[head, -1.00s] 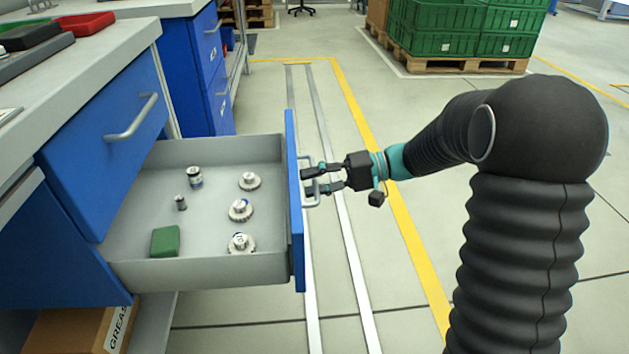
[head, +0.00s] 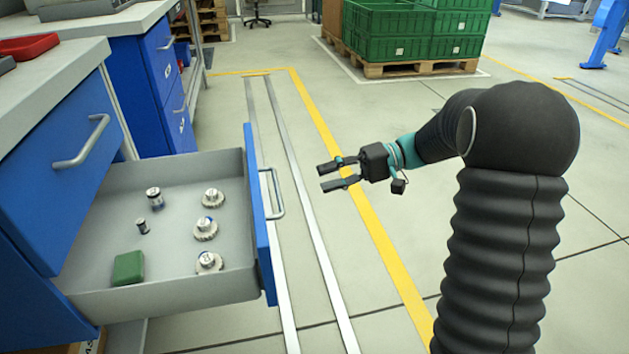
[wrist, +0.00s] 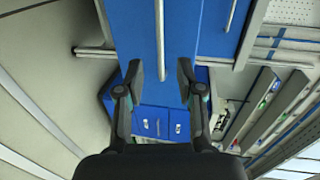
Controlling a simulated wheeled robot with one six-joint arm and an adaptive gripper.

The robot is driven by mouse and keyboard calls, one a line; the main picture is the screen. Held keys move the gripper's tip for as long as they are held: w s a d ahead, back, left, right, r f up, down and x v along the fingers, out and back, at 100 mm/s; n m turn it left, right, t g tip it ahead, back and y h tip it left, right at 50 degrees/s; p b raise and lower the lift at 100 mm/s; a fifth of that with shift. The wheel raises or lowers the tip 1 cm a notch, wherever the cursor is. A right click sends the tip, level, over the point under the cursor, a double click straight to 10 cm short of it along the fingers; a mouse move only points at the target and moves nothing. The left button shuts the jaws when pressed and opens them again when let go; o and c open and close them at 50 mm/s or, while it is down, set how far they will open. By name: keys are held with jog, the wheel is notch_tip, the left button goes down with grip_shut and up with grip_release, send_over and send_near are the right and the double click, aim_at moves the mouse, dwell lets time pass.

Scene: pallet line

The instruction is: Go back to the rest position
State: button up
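My gripper (head: 331,176) is open and empty in the head view. It is to the right of the open drawer (head: 264,245), apart from the drawer's handle (head: 274,194). In the wrist view my gripper's two fingers (wrist: 160,84) are spread, with the blue drawer front (wrist: 185,25) and a handle bar (wrist: 159,40) beyond them. The drawer is pulled out and holds several metal parts, such as a flanged one (head: 206,229), and a green block (head: 128,268).
A blue cabinet (head: 60,200) with a grey worktop stands at the left. A red tray (head: 28,47) lies on the worktop. Green crates (head: 390,30) stand on a wooden pallet (head: 420,68) at the back. The floor around my gripper is clear, with a yellow line (head: 375,225).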

jog(key=shift+d, duration=0.2)
notch_tip(320, 180, down, 8)
jog(key=s+d+m+h, duration=0.2)
jog(key=m+h, duration=0.2)
jog(key=s+d+m+t+h+p, duration=0.1)
jog(key=s+d+h, duration=0.35)
jog(key=s, duration=0.25)
jog(key=s+d+r+n+t+h+p, duration=0.2)
jog(key=s+d+r+t+h+p, duration=0.2)
jog(key=s+r, duration=1.1)
jog(key=r+t+h+p, duration=0.1)
jog(key=t+h+p, duration=0.1)
jog(key=t+p, duration=0.1)
jog(key=shift+s+n+t+h, duration=0.3)
jog(key=shift+s+t+h, duration=0.05)
jog(key=shift+t, duration=0.05)
